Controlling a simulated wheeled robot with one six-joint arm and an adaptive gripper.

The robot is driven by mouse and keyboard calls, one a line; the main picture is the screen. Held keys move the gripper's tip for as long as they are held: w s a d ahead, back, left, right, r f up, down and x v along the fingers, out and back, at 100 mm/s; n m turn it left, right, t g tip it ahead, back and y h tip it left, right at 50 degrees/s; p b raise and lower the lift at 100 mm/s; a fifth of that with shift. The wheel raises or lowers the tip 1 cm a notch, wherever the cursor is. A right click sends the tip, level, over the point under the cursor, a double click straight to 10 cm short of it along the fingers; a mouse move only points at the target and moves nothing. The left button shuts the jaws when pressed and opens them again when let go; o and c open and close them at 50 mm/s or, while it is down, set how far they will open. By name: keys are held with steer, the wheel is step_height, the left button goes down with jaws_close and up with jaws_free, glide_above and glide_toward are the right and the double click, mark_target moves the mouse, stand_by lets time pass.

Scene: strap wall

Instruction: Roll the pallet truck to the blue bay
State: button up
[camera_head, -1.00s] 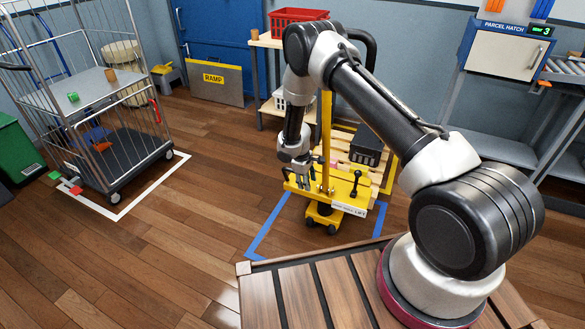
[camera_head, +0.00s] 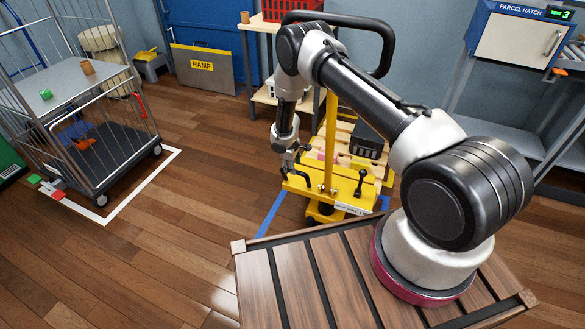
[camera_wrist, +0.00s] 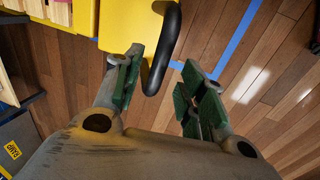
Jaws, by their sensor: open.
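The yellow pallet truck (camera_head: 328,190) stands in front of my base, with an upright yellow post and a black loop handle (camera_head: 388,45). Blue floor tape (camera_head: 270,215) shows left of the truck, with a short piece at its right; my base hides the near part. My gripper (camera_head: 290,172) points down by the truck's left front, left of the post. In the wrist view, the open green-padded fingers (camera_wrist: 160,88) are either side of a curved black bar (camera_wrist: 167,50) over the yellow body. I cannot tell whether they touch it. Blue tape (camera_wrist: 232,45) lies beyond.
A wooden pallet with a black box (camera_head: 367,140) is on the truck. A wire cage trolley (camera_head: 100,145) stands at left by white tape. A shelf with a red crate (camera_head: 285,10) stands behind. The parcel hatch bench (camera_head: 510,40) is at right. Floor between trolley and truck is clear.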

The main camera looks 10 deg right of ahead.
steer(key=shift+w+d+f, duration=0.1)
steer(key=shift+w+f, duration=0.05)
steer(key=shift+f, duration=0.7)
steer(key=shift+w+d+f, duration=0.1)
steer(key=shift+f, duration=0.7)
jaws_close()
steer(key=shift+a, duration=0.15)
